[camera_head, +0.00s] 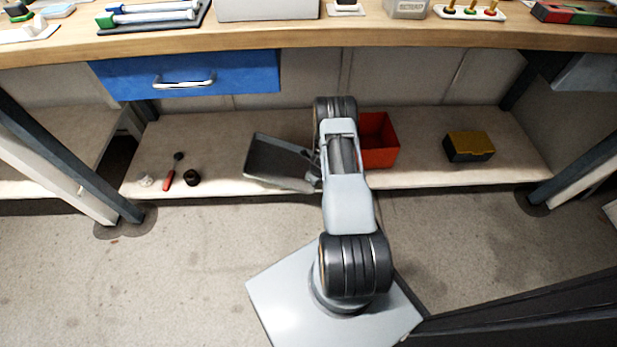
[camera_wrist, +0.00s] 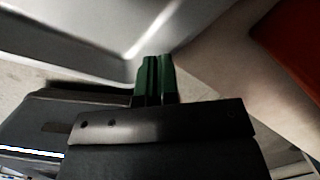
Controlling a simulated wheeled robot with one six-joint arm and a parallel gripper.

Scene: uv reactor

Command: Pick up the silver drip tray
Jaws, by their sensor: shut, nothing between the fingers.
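The silver drip tray (camera_head: 280,158) is a shallow grey tray with a raised rim, turned at an angle on the lower shelf, near its front edge. My arm hides its right end in the head view. In the wrist view the tray (camera_wrist: 75,25) fills the upper left, its corner close to my fingertips. My gripper (camera_wrist: 157,78) shows two green fingers together, shut and empty, by the tray's outer corner. I cannot tell whether they touch the rim. The head view hides the fingers.
A red bin (camera_head: 381,145) stands just right of my arm; it also shows in the wrist view (camera_wrist: 298,35). A black box with a yellow lid (camera_head: 469,146) is farther right. A red-handled tool (camera_head: 170,178) lies left. The blue drawer (camera_head: 190,76) and worktop (camera_head: 300,38) are above.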

